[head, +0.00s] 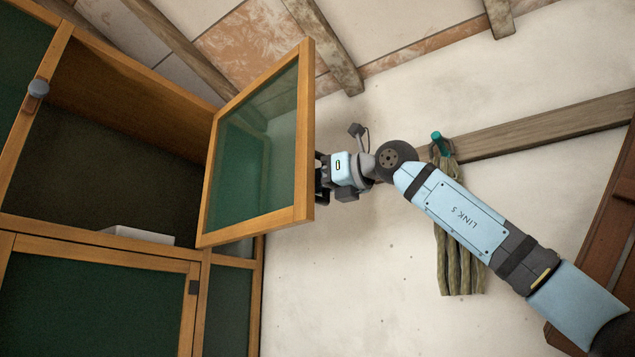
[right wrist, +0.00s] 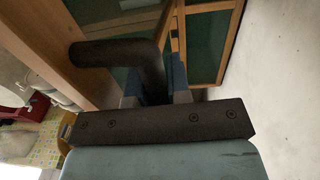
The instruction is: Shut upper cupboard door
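The upper cupboard door (head: 262,150), a wooden frame with a green-tinted glass pane, stands wide open in the head view. It swings out to the right of the dark upper compartment (head: 75,165). My right gripper (head: 322,178) is at the far side of the door, by its right edge, its fingertips partly hidden there. In the right wrist view, a dark bent door handle (right wrist: 115,53) stands out from the wooden frame. The handle runs down between my right gripper's (right wrist: 155,90) fingers, which appear closed on it. My left gripper is in neither view.
A white box-like object (head: 138,235) lies in the upper compartment. A lower door (head: 95,300) is shut below. A green cord bundle (head: 457,250) hangs from a wall rail (head: 550,122) behind my right arm. A dark wooden piece (head: 600,230) stands at the far right.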

